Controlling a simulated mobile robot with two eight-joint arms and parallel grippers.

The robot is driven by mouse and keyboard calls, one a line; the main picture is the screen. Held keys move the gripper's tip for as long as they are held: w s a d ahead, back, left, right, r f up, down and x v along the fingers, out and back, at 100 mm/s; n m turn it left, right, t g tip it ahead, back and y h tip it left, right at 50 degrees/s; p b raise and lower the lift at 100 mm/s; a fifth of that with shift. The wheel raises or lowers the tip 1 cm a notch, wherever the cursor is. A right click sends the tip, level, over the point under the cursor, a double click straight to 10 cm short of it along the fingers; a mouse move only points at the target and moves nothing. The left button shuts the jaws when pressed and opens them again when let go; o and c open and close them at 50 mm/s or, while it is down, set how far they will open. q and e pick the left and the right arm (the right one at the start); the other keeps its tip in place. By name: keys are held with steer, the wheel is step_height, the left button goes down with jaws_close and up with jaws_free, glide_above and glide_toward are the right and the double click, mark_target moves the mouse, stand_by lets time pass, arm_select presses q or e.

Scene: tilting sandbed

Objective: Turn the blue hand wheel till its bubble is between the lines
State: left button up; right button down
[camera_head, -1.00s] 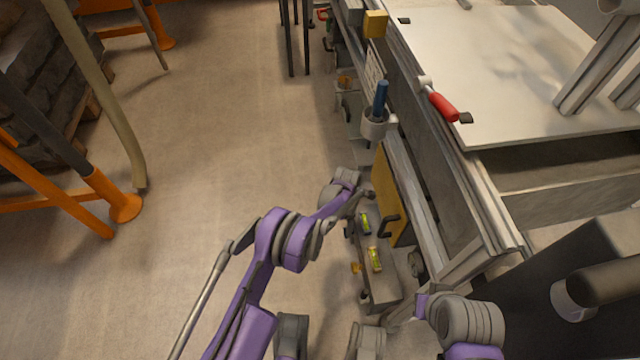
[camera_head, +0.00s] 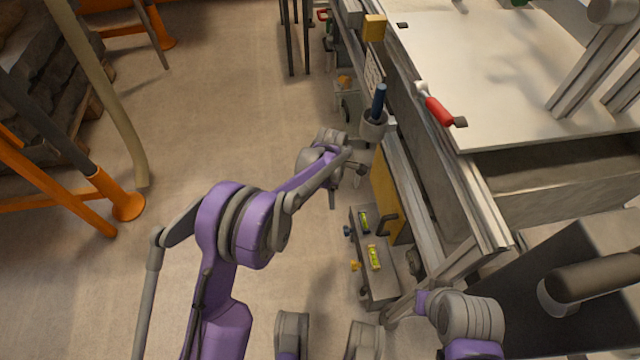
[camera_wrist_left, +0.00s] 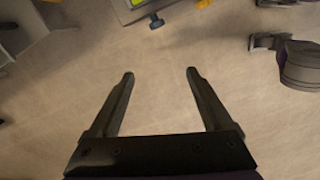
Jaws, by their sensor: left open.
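The blue hand wheel (camera_head: 348,231) sticks out from the left side of a grey block (camera_head: 383,286) low on the sandbed's side. It also shows at the top of the left wrist view (camera_wrist_left: 156,21). A green-yellow vial (camera_head: 364,222) lies on the block beside it; its bubble is too small to read. My left gripper (camera_head: 345,196) is open and empty, above the blue wheel in the head view. In the wrist view its fingertips (camera_wrist_left: 160,74) are apart, with the wheel beyond them, not touching. My right arm shows at the bottom; its jaws are not clear.
A yellow hand wheel (camera_head: 355,266) and a yellow vial (camera_head: 374,257) sit nearer on the same block. A black handle (camera_head: 388,224) and a yellow panel (camera_head: 384,190) stand close by. A blue-handled tool (camera_head: 379,100) stands in a holder farther back.

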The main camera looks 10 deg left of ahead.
arm_select(q)
steer(key=s+a+r+m+t, duration=0.1)
steer(key=s+a+r+m, duration=0.2)
steer(key=r, duration=0.6)
steer(key=shift+s+a+m+p, duration=0.3)
steer(key=shift+s+a+p, duration=0.05)
steer(key=shift+s+p, duration=0.1)
